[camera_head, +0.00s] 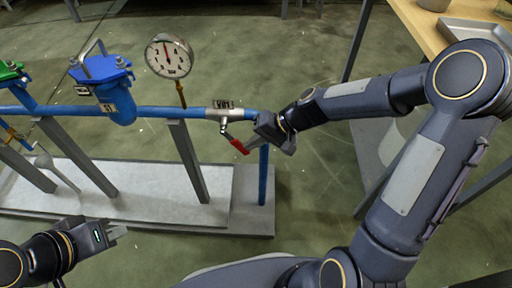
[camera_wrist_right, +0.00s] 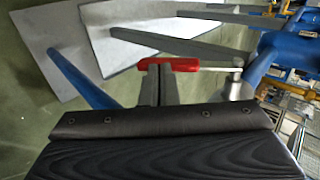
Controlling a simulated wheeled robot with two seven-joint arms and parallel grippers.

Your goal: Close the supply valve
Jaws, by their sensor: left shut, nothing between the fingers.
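The valve (camera_head: 222,115) with a "V01"-like label sits on the blue horizontal pipe, near its right end. Its red lever handle (camera_head: 238,146) slants down and to the right, at an angle to the pipe. My right gripper (camera_head: 262,143) is beside the handle's free end. In the right wrist view, the red handle (camera_wrist_right: 185,65) lies across the tips of my right gripper's fingers (camera_wrist_right: 159,78), which are together with only a thin dark line between them. The handle does not appear clamped between them. My left gripper (camera_head: 118,231) is shut and empty at lower left, far from the valve.
A round pressure gauge (camera_head: 169,56) stands above the pipe, left of the valve. A blue pipe fitting (camera_head: 117,103) is further left. Grey posts rise from a pale base plate (camera_head: 130,205). A wooden table (camera_head: 424,30) stands at upper right.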

